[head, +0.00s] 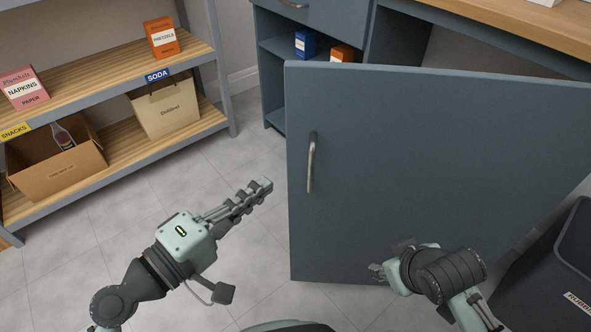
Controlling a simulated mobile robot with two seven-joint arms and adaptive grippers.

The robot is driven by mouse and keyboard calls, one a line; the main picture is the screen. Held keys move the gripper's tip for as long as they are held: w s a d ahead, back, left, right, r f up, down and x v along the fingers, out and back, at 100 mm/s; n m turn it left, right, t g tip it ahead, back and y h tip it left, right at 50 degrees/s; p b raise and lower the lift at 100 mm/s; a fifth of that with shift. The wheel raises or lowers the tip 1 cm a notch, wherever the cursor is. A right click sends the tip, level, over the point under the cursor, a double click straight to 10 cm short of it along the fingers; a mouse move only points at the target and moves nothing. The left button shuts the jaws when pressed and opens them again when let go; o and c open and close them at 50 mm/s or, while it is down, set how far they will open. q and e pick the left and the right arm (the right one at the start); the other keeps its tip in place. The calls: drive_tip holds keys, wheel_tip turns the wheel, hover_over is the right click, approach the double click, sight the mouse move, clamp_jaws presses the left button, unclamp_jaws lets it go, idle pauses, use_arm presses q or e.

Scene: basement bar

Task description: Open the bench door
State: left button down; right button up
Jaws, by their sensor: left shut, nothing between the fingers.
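The bench door (430,170) is a large dark blue-grey panel. It stands swung open towards me, with the bench interior showing behind it. Its curved metal handle (311,162) is near the door's left edge. My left gripper (266,185) is shut and empty, to the left of the door and apart from the handle. My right gripper (379,272) is in front of the door's lower part. Its fingers are mostly hidden behind its own wrist, so I cannot tell its opening or whether it touches the door.
A shelf (100,80) on the left holds a napkin box (24,90), a pretzel box (161,38), a paper bag (167,105) and a cardboard box (60,165) with a bottle. A black bin-like object (550,265) stands at lower right. The tiled floor between shelf and door is clear.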

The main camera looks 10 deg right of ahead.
sight(296, 161)
use_arm(q)
drive_tip(key=shift+n, duration=0.3)
drive_tip(key=p+x, duration=0.1)
drive_tip(key=x, duration=0.8)
drive_tip(key=shift+w+d, duration=0.1)
use_arm(e)
drive_tip(key=shift+g+h, duration=0.3)
drive_tip(key=shift+g, duration=0.6)
drive_tip(key=s+d, duration=0.1)
drive_tip(key=s+d+f, duration=0.1)
drive_tip(key=s, duration=0.1)
drive_tip(key=shift+d+f, duration=0.15)
